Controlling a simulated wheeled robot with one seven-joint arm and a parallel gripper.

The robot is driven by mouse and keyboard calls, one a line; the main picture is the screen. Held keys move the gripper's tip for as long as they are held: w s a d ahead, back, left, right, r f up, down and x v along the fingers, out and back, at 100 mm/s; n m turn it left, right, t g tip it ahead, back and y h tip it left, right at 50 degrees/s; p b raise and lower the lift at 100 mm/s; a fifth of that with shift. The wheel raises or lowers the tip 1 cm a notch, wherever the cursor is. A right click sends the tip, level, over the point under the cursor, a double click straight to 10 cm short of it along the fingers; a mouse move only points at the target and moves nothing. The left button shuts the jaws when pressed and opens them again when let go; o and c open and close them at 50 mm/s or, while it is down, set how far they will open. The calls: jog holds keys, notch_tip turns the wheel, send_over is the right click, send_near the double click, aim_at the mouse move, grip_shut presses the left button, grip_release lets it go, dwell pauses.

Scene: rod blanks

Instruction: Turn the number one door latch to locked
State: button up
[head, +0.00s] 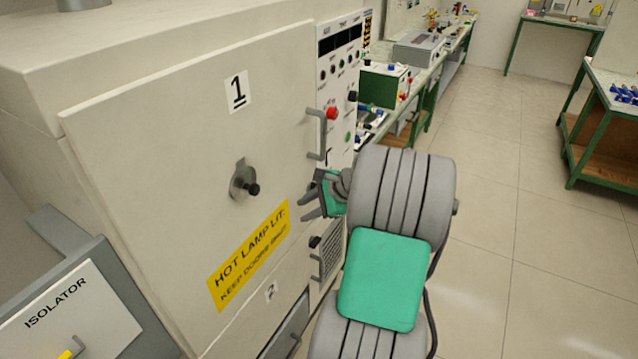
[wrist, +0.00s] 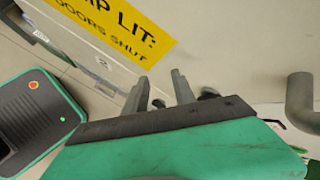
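The number one door (head: 160,130) is a large beige panel with a "1" label (head: 236,92), and it looks closed against its cabinet. Its latch (head: 240,178) is a grey round plate with a small tab at the top and a dark knob (head: 253,189) toward the lower right. My gripper (head: 304,204) is right of and slightly below the latch, apart from it, near the door's right edge. In the wrist view my gripper (wrist: 158,80) shows two grey fingers with a gap between them, open and empty. The latch does not show clearly there.
A grey door handle (head: 314,135) stands out above my gripper; a grey bar (wrist: 300,95) shows at right in the wrist view. A yellow hot-lamp label (head: 248,255) is below the latch. A control panel (head: 338,90) with knobs is right of the door. Open floor lies at right.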

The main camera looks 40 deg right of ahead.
jog(key=s+d+r+m+t+y, duration=0.1)
jog(key=d+r+m+t, duration=0.15)
jog(key=d+m, duration=0.25)
jog(key=s+d+r+m+t, duration=0.1)
jog(key=s+d+m+t, duration=0.15)
jog(key=d+m, duration=0.3)
jog(key=p+x, duration=0.1)
jog(key=x, duration=0.7)
jog(key=shift+w, duration=0.35)
jog(key=shift+r+n, duration=0.1)
jog(key=shift+n, duration=0.15)
jog(key=shift+s, duration=0.1)
grip_shut()
